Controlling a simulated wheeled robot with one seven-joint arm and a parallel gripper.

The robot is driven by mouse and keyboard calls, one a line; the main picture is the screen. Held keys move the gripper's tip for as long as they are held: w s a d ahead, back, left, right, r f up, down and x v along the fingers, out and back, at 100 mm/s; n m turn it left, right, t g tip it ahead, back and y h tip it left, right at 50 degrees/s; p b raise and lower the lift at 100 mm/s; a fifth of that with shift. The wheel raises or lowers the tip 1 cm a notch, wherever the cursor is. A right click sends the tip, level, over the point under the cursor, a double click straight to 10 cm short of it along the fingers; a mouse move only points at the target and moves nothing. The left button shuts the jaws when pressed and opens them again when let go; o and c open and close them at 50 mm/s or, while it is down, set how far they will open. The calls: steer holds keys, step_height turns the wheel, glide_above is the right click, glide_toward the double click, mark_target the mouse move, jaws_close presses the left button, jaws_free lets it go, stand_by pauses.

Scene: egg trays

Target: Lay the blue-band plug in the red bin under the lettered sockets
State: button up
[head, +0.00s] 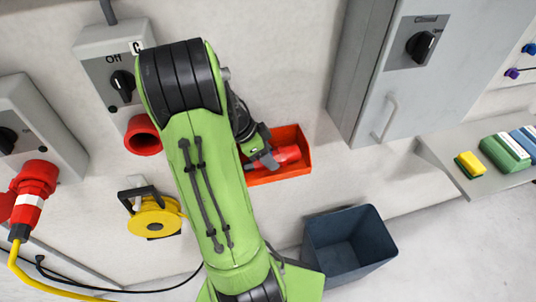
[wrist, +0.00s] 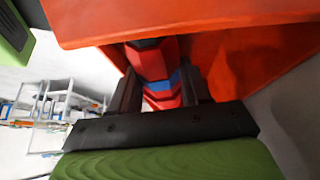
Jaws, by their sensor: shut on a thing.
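The red plug with a blue band (wrist: 176,80) is between the two dark fingers of my gripper (wrist: 160,92) in the wrist view. My gripper (head: 264,158) is shut on it and reaches into the red bin (head: 296,171) in the head view. The red plug body (head: 287,154) shows inside the bin's outline, lying roughly sideways. The bin's wall (wrist: 200,16) fills the top of the wrist view. Whether the plug touches the bin floor cannot be told. My arm hides part of the wall and the bin's left side.
A lettered socket box (head: 100,62) marked C has an empty red socket (head: 142,137). A white-banded plug (head: 32,192) with a yellow cable sits at the left socket. A yellow cable reel (head: 153,222), grey cabinet (head: 405,75), dark open bin (head: 322,258) and shelf (head: 440,150) surround the arm.

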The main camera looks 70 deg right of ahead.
stand_by(0.4)
steer(key=o, duration=0.7)
step_height(320, 180, up, 10)
steer(key=shift+p, duration=1.1)
